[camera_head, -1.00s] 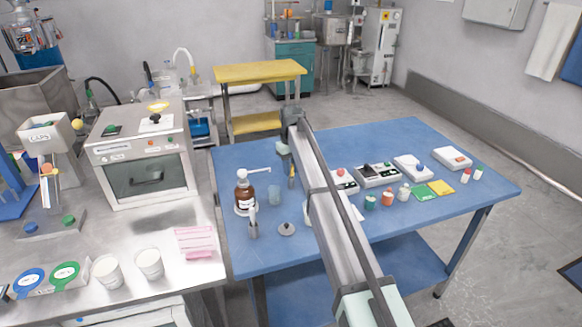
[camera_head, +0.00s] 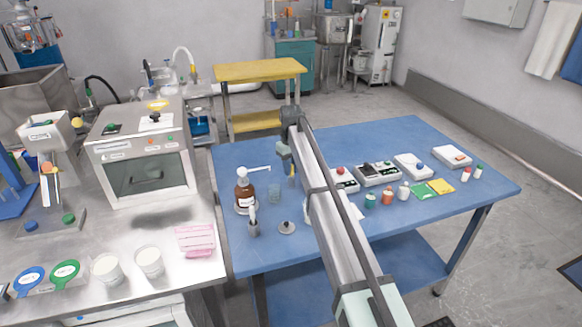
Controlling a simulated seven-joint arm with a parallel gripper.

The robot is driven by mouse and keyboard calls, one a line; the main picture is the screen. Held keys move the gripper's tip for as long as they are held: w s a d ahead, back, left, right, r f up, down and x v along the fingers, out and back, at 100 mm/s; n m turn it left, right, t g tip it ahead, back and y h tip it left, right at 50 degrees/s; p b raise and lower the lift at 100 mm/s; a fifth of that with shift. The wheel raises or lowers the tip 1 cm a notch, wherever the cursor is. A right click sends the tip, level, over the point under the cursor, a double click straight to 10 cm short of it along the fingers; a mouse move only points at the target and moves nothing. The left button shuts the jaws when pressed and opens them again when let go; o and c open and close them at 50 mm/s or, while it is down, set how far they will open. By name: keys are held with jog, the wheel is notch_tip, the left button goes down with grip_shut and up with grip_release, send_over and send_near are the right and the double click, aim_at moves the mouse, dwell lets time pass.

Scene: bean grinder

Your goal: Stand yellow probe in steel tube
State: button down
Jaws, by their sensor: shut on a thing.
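The yellow probe (camera_head: 292,172) is a thin upright stick with a yellow upper part, just under my gripper (camera_head: 290,163) over the blue table. My gripper is shut on the probe; its fingertips are small and partly hidden by my arm. A small grey steel tube (camera_head: 254,230) stands near the table's front left, with a pale thing sticking up out of it. My gripper is behind and to the right of this tube, apart from it.
A grey domed object (camera_head: 286,227) lies right of the tube. Instruments and small jars (camera_head: 387,196) fill the table's right. The blue table (camera_head: 235,158) is clear at back left.

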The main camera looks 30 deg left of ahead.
jog(key=shift+f, duration=0.35)
dwell(0.8)
jog(key=c, duration=0.9)
grip_release()
jog(key=shift+o, duration=0.4)
jog(key=o, duration=0.5)
jog(key=shift+r, duration=0.15)
jog(key=shift+r, duration=3.35)
jog(key=shift+d, duration=0.1)
